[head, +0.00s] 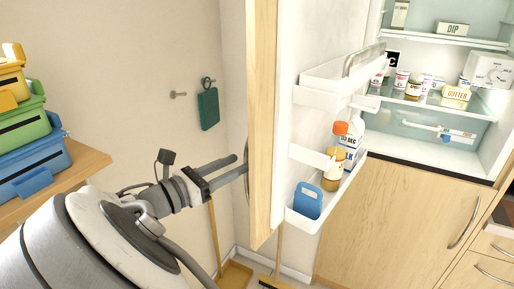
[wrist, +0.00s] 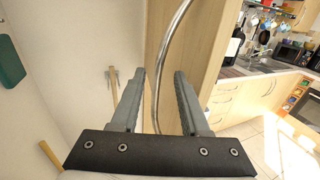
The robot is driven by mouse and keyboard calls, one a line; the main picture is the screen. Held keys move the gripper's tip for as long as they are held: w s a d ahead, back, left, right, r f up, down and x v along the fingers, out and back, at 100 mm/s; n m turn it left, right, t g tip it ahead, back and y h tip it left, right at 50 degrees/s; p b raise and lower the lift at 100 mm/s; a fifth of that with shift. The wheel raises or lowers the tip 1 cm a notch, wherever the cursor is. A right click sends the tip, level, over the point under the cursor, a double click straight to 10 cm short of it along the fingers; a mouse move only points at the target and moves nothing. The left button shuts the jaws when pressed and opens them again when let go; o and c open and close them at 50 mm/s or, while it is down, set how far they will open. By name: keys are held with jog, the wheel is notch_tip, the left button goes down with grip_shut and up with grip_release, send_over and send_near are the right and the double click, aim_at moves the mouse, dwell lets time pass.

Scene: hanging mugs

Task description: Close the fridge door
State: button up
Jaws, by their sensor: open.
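The fridge door (head: 262,120) stands open, its wooden outer face toward the left and its white shelves (head: 335,75) toward the fridge. The fridge interior (head: 425,60) is visible at the right with jars and boxes on its shelves. My gripper (head: 240,165) is beside the outer face of the door, at its curved metal handle, which is mostly hidden in the head view. In the wrist view, my gripper (wrist: 158,75) is open, and the curved handle (wrist: 163,55) runs between its two fingers. I cannot tell whether a finger touches it.
Stacked yellow, green and blue boxes (head: 32,135) sit on a wooden shelf at the left. A green board (head: 208,108) hangs on the wall. A broom and dustpan (head: 236,273) are on the floor below. A kitchen counter (wrist: 262,66) stands at the right in the wrist view.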

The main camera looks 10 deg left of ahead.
jog(key=shift+x, duration=2.1)
grip_shut()
